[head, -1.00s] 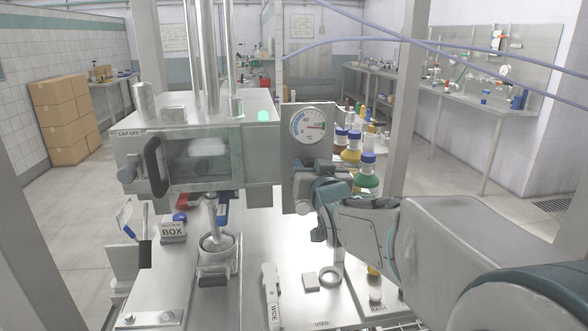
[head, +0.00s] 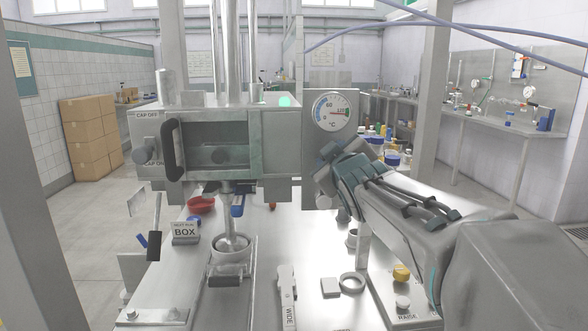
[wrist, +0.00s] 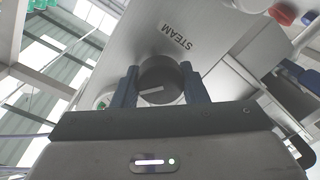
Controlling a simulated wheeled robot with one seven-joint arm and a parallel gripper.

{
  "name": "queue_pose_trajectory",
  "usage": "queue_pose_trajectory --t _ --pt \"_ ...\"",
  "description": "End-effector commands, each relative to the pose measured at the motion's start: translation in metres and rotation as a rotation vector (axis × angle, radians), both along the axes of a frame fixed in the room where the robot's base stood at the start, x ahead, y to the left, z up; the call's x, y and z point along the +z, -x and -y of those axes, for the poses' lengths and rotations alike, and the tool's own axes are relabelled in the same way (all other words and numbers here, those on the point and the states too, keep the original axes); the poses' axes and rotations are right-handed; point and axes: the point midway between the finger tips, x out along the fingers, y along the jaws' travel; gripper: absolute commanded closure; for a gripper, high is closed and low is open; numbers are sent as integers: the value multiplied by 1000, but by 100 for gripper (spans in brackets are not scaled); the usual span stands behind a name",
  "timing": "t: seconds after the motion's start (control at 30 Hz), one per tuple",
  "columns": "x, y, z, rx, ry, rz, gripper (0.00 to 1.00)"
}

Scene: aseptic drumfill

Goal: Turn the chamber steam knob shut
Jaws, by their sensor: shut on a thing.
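The steam knob (wrist: 160,80) is a dark round knob with a pale pointer line. It sits on a light metal panel (wrist: 207,50) below the printed word STEAM in the wrist view. My gripper (wrist: 158,88) is shut on it, with one blue-grey finger on each side. In the head view my gripper (head: 328,176) is against the lower part of the gauge panel and hides the knob. The round temperature gauge (head: 332,112) is above it, and its needle points right, near 120. The steel chamber (head: 225,188) with its window and black handle (head: 173,150) stands to the left.
Below are a steel worktop (head: 262,240), a BOX sign (head: 186,233), a cup-shaped fitting (head: 231,245), a WIDE-labelled tool (head: 287,295) and a grey ring (head: 352,283). Blue-capped bottles (head: 391,160) stand behind my gripper. Blue hoses (head: 440,38) cross overhead.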

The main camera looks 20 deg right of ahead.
Motion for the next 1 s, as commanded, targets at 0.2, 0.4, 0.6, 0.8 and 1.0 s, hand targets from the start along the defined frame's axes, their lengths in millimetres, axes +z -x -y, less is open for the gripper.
queue_pose_trajectory --t 0.2,0.4,0.6,0.8,1.0 --pt "-4 0 0 -1 203 -42 83" --pt "-4 0 -1 -1 380 -79 83" --pt "-3 0 -1 -1 524 -108 83" --pt "-3 0 -1 -1 627 -129 83" --pt "-2 0 -1 -1 682 -140 83"
